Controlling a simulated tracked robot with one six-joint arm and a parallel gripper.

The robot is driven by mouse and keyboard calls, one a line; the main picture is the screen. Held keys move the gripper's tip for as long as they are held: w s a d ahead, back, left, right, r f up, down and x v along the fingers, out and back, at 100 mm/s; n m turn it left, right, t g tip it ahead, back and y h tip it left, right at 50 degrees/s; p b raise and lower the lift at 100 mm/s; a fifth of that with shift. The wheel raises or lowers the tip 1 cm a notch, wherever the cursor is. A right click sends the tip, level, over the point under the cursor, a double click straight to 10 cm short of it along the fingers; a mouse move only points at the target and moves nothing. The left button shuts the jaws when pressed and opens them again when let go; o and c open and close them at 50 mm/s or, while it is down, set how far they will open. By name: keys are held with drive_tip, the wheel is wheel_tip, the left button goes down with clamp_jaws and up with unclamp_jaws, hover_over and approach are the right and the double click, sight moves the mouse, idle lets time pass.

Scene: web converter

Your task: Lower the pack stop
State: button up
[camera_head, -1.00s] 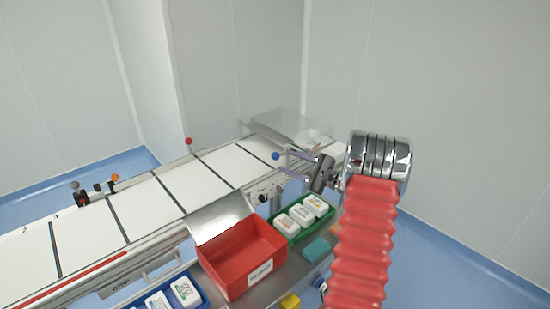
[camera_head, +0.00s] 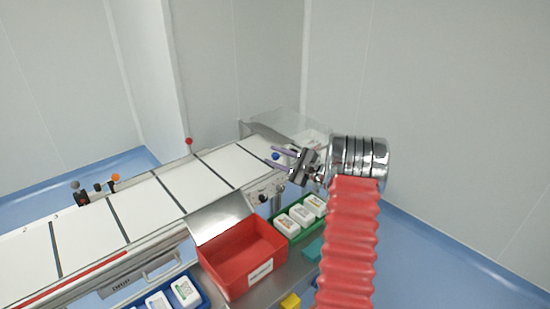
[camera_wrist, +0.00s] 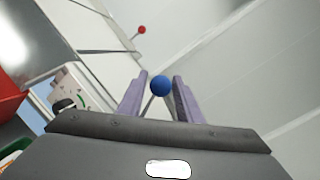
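A lever with a blue ball knob (camera_head: 276,156) stands at the far right end of the white belt machine. Its thin rod shows below the ball in the wrist view (camera_wrist: 160,86). My gripper (camera_head: 273,155) is open, with its purple fingers on either side of the blue knob in the picture. In the wrist view the knob appears between the two fingers, with a gap on each side. I cannot tell whether it lies fully within the fingers' depth. Which lever is the pack stop is not marked in view.
A red-knobbed rod (camera_head: 189,142) stands at the belt's far side. A clear cover (camera_head: 290,128) is behind my gripper. A red open bin (camera_head: 240,262), a green tray (camera_head: 297,226) with white packs and a blue tray (camera_head: 203,298) sit in front of the white belt (camera_head: 150,200).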

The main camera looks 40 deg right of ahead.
clamp_jaws()
drive_tip(key=shift+w+a, duration=0.1)
drive_tip(key=shift+a, duration=0.1)
idle(0.4)
